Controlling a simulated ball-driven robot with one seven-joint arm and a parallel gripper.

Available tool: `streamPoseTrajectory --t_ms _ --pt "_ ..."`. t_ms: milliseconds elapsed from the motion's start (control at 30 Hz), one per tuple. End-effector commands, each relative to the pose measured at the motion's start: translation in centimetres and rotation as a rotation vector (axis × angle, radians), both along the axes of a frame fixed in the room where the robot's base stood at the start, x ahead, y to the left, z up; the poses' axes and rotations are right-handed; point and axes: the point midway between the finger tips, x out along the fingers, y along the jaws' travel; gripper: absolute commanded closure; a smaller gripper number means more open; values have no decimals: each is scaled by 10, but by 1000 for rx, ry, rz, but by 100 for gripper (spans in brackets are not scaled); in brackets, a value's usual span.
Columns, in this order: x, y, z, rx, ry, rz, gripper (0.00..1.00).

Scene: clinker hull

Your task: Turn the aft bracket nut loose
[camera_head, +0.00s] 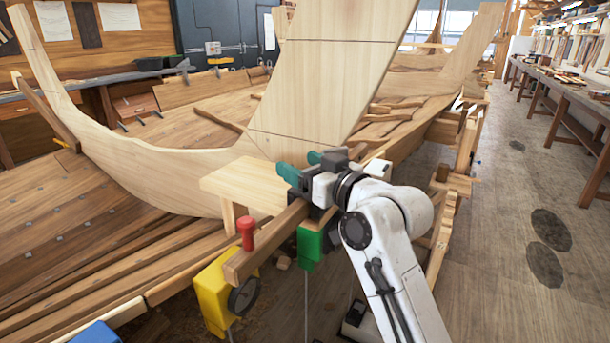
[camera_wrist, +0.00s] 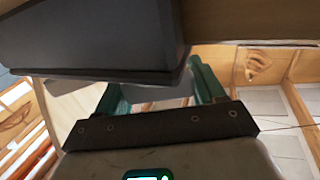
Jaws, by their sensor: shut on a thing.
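My gripper (camera_head: 302,168), with teal fingers, is at the far end of a wooden bar, just above a green bracket (camera_head: 310,247). In the wrist view its fingers (camera_wrist: 160,92) stand on either side of a grey piece (camera_wrist: 158,90), and the gripper is shut on it. I cannot tell for certain that this piece is the nut; no nut shows clearly in the head view. A dark grey block (camera_wrist: 90,40) hides much of the grip in the wrist view. A yellow bracket (camera_head: 213,292) with a dark round wheel (camera_head: 244,296) is nearer, apart from my gripper.
A red knob (camera_head: 246,230) stands up from the wooden bar (camera_head: 268,243). The planked hull (camera_head: 75,215) fills the left, and a tall pale timber (camera_head: 322,75) rises behind my gripper. Open floor (camera_head: 530,200) lies to the right, before a long bench (camera_head: 560,95).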

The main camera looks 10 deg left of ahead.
Motion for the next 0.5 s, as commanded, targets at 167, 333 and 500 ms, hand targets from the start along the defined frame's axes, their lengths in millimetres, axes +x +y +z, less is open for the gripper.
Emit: streamPoseTrajectory --t_ms 167,333,500 --pt "0 -1 -7 -1 -6 133 62" --pt "-3 1 -5 0 -5 255 62" --pt "-5 3 -4 0 -2 359 62"
